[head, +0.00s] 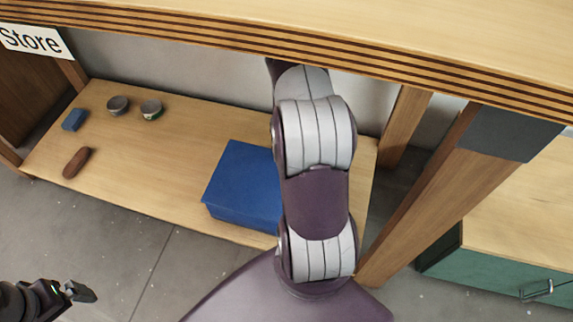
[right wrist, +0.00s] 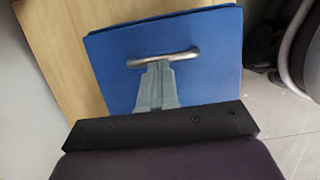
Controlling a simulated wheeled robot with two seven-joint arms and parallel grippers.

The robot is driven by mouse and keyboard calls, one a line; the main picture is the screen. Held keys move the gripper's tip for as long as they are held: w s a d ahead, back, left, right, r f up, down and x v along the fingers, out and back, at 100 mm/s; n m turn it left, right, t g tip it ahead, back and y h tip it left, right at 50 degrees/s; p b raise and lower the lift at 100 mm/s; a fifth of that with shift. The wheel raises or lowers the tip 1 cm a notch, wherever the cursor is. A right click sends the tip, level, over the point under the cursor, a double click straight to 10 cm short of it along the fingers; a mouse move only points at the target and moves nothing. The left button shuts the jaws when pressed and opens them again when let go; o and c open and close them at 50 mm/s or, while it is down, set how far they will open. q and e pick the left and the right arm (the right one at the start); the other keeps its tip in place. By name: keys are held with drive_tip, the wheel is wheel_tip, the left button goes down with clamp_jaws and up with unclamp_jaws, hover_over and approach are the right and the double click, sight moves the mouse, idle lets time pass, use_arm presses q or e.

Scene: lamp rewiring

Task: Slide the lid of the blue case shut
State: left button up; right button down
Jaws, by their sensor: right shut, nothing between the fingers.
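The blue case (head: 240,180) sits on the low wooden shelf in the head view, with its right part hidden behind my right arm. Its flat blue top (right wrist: 215,65) fills the middle of the right wrist view and bears a curved metal handle (right wrist: 185,54). My right gripper (right wrist: 160,66) is shut and empty, its fingertips right at the handle; whether they touch it I cannot tell. The right gripper is hidden in the head view. How far the lid is slid I cannot tell. My left gripper (head: 80,292) is low at the left, away from the case, its jaws unclear.
The shelf (head: 150,175) also holds a small blue block (head: 74,119), two small round tins (head: 118,105) (head: 151,109) and a brown oblong thing (head: 77,162), all at the left. A thick tabletop (head: 400,50) overhangs the shelf. A wooden post (head: 420,200) stands at the right.

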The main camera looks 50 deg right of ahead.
use_arm(q)
wheel_tip(320, 180, up, 7)
drive_tip(key=p, duration=0.5)
drive_tip(key=shift+p, duration=0.35)
use_arm(e)
drive_tip(key=w+a+r, duration=0.1)
drive_tip(key=w+a, duration=0.2)
drive_tip(key=w, duration=0.2)
drive_tip(key=w+a+r, duration=0.2)
drive_tip(key=w+a, duration=0.1)
drive_tip(key=w, duration=0.3)
drive_tip(key=shift+w+r, duration=0.25)
drive_tip(key=shift+w, duration=0.05)
